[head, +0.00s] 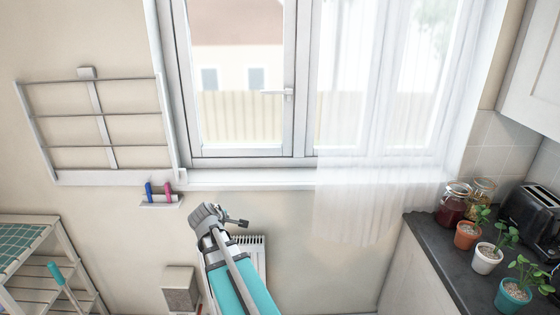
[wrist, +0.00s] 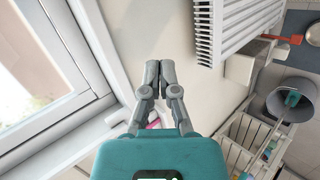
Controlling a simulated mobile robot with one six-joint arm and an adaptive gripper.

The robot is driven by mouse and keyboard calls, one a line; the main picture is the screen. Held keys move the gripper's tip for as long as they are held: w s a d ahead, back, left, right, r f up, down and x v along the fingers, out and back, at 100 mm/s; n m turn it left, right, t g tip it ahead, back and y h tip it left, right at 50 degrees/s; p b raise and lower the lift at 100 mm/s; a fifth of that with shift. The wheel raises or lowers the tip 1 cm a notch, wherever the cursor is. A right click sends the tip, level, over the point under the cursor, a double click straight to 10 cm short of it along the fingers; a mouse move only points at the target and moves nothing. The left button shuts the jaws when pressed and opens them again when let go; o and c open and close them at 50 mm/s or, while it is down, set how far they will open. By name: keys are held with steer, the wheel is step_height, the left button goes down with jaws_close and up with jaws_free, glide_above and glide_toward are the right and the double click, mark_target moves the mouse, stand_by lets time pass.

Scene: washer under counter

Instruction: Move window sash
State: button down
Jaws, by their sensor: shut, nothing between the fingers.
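The window sash (head: 298,120) is the white-framed left pane of the window in the head view. Its handle (head: 278,92) sits on the right stile with the lever lying level, pointing left. The sash looks flush with its frame; I cannot tell if it is slightly ajar. In the wrist view part of the white window frame (wrist: 75,70) and glass fills the left side, and the handle is out of view. My gripper (head: 241,223) is below the sill in the head view, apart from the sash. Its fingertips (wrist: 160,68) are together and empty in the wrist view.
A sheer curtain (head: 362,200) hangs over the right half of the window. A wall drying rack (head: 97,115) and a small shelf with pegs (head: 160,200) are at left. A radiator (wrist: 232,30) is below the sill. Potted plants (head: 488,258) stand on the right counter.

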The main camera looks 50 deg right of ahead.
mark_target(281, 152)
steer(key=s+d+r+n+t+h+b, duration=0.1)
steer(key=d+r+n+t+h+b, duration=0.1)
steer(key=d+n, duration=0.8)
steer(key=d+r+n+t+h+b, duration=0.2)
steer(key=d+n, duration=0.8)
steer(key=d, duration=0.7)
steer(key=shift+s+d+r+n+t+b, duration=0.3)
steer(key=shift+r+t+b, duration=0.25)
steer(key=shift+r+t, duration=1.05)
steer(key=shift+f+h, duration=0.2)
steer(key=shift+h, duration=0.1)
steer(key=x, duration=1.4)
steer(key=shift+a, duration=0.15)
steer(key=shift+w, duration=0.1)
